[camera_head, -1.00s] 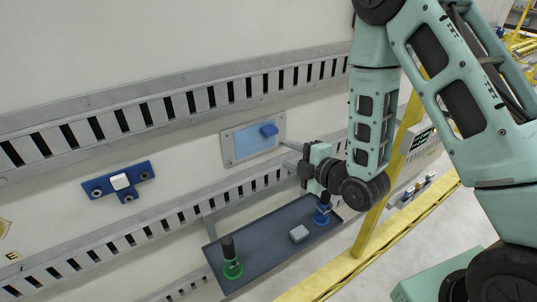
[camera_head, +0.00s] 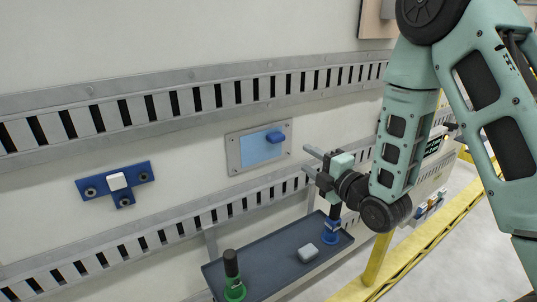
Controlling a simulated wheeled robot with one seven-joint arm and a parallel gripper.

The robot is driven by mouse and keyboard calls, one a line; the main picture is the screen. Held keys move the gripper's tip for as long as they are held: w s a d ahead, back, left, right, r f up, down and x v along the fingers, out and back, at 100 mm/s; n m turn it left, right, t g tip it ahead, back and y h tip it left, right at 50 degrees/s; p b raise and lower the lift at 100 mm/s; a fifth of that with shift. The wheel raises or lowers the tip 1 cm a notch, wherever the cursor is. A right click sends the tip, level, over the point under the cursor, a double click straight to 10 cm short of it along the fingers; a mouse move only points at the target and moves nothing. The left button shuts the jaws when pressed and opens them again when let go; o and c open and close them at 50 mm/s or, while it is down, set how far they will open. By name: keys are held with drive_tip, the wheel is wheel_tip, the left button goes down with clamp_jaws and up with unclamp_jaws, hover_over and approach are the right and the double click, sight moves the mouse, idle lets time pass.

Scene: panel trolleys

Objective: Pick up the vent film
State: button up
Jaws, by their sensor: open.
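The vent film (camera_head: 261,149) appears to be the light blue rectangle on a grey plate (camera_head: 235,155) fixed to the wall. A darker blue tab (camera_head: 275,136) sticks out at its upper right. My gripper (camera_head: 308,161) is open and empty, to the right of the film and a little lower in the picture. Its two fingers point left toward the wall. They look apart from the film and the tab; the exact distance cannot be told.
A dark tray (camera_head: 275,267) below holds a green-based part (camera_head: 234,285), a grey block (camera_head: 308,252) and a blue-based part (camera_head: 331,231). A blue bracket (camera_head: 95,186) with a white block (camera_head: 117,181) is on the wall at left. Slotted rails (camera_head: 160,105) run above and below the plate. A yellow rail (camera_head: 420,255) runs at right.

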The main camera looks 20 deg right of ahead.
sight(277, 141)
drive_tip(key=p+x, duration=0.2)
drive_tip(key=x, duration=0.5)
drive_tip(key=shift+w+a+r, duration=0.15)
drive_tip(key=shift+w, duration=0.15)
drive_tip(key=shift+w+a+p, duration=0.15)
drive_tip(key=shift+w+p, duration=0.15)
drive_tip(key=shift+w, duration=0.15)
drive_tip(key=p+x, duration=0.1)
drive_tip(key=x, duration=0.1)
drive_tip(key=p+x, duration=0.2)
drive_tip(key=shift+s+a+r, duration=0.1)
drive_tip(key=shift+a, duration=0.1)
drive_tip(key=shift+w+a, duration=0.2)
drive_tip(key=shift+w, duration=0.35)
clamp_jaws()
